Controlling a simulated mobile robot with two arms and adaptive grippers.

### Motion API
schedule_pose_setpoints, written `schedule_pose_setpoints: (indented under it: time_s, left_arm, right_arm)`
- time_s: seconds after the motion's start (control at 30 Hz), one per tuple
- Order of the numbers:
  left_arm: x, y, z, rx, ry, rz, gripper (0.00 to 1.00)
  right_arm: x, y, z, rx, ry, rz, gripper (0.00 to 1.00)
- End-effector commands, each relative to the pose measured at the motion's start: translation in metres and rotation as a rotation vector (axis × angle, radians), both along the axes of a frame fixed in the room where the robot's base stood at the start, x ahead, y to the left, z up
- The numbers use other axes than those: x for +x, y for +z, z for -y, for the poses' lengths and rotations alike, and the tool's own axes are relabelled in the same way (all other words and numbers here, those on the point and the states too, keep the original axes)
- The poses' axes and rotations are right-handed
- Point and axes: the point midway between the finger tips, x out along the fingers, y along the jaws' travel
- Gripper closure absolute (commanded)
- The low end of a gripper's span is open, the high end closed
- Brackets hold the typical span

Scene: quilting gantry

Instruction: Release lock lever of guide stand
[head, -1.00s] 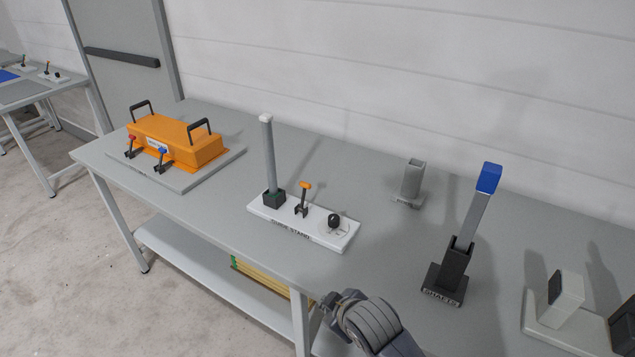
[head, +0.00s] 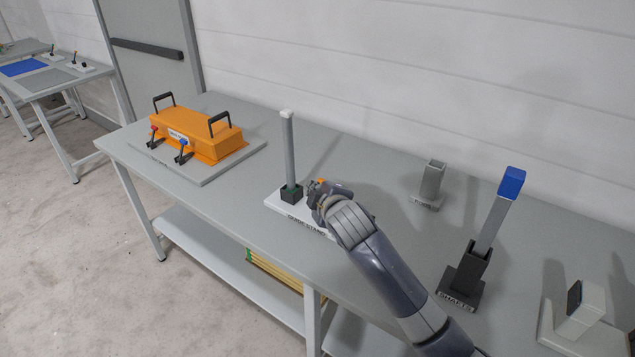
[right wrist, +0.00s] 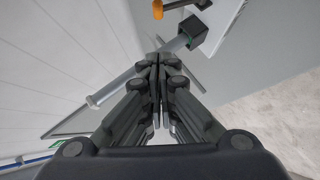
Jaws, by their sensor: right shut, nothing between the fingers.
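The guide stand is a white base plate (head: 283,204) on the table, with a grey upright post (head: 289,150) in a dark square socket (head: 291,194). My right gripper (head: 316,192) is at the stand's right part, just right of the post, and hides most of the lock lever and the black knob. A bit of orange (head: 320,182) shows beside it. In the right wrist view the lever's orange tip (right wrist: 158,9) is at the top edge, apart from my shut, empty fingers (right wrist: 158,62). The post (right wrist: 140,76) passes behind the fingers. My left gripper is not in view.
An orange case (head: 195,137) with black handles and red and blue levers stands at the left. A grey tube holder (head: 431,182) and a blue-topped shaft in a dark stand (head: 466,275) are at the right. Bare table lies between them.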

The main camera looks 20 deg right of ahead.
Motion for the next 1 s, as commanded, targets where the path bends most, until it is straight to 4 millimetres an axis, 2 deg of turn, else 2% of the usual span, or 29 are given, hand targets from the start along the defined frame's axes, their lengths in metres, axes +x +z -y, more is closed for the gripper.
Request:
schedule_pose_setpoints:
  time_s: [0.63, 0.8, 1.0]
  left_arm:
    - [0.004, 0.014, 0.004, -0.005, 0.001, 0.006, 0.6]
    - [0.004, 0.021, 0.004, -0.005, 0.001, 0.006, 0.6]
    - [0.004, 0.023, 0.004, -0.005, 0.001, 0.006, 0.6]
  right_arm:
    - [0.075, -0.031, 0.002, 0.001, -0.002, 0.0, 1.0]
    - [0.086, -0.043, 0.018, 0.001, -0.002, -0.003, 1.0]
    - [0.093, -0.051, 0.027, 0.001, -0.001, 0.0, 1.0]
